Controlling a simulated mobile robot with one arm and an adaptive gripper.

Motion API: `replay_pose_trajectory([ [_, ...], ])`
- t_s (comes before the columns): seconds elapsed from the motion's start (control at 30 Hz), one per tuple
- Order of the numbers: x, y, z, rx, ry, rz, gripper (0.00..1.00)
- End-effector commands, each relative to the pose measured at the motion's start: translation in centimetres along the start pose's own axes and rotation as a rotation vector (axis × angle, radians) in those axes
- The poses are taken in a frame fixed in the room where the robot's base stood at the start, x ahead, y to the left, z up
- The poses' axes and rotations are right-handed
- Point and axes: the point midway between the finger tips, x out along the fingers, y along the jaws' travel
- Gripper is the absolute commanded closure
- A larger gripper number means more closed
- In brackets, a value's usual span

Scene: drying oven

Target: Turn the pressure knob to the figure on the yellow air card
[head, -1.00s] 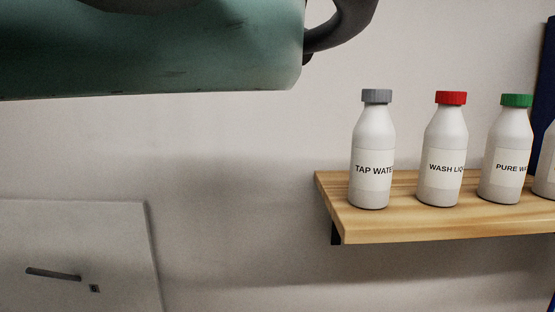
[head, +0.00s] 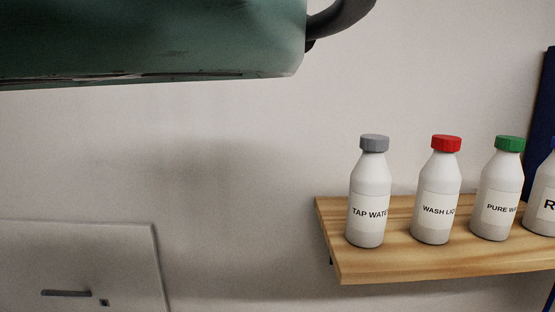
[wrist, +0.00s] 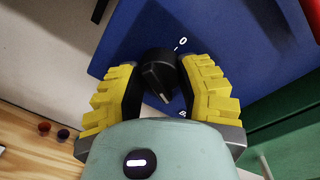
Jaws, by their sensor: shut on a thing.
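A black pressure knob (wrist: 158,72) with a pale pointer line sits on a blue panel (wrist: 235,85) in the wrist view. A white "0" shows at its upper right and another white mark, partly hidden, at its lower right. My gripper (wrist: 160,74) has its yellow-padded fingers on either side of the knob and is shut on it. The blue panel's edge also shows at the far right of the head view (head: 541,110). The knob is out of the head view. I see no yellow air card in either view.
A wooden shelf (head: 400,268) holds several white bottles, among them tap water (head: 367,195), wash liquid (head: 437,195) and pure water (head: 497,195). A pale panel with a handle (head: 66,293) is at lower left. A green surface (wrist: 290,140) lies right in the wrist view.

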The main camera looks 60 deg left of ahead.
Motion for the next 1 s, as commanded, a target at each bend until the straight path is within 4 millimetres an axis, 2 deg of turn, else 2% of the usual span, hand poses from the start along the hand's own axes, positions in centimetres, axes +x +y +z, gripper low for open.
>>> replay_pose_trajectory([
  [0.6, -0.16, -0.01, -0.41, 0.030, 0.013, -0.004, 0.99],
  [0.63, -0.16, -0.02, -0.41, 0.029, 0.013, -0.004, 0.58],
  [0.9, -0.11, -0.02, -0.22, 0.028, 0.006, -0.003, 0.30],
  [1.0, -0.10, -0.01, -0.18, 0.028, 0.005, -0.002, 0.29],
])
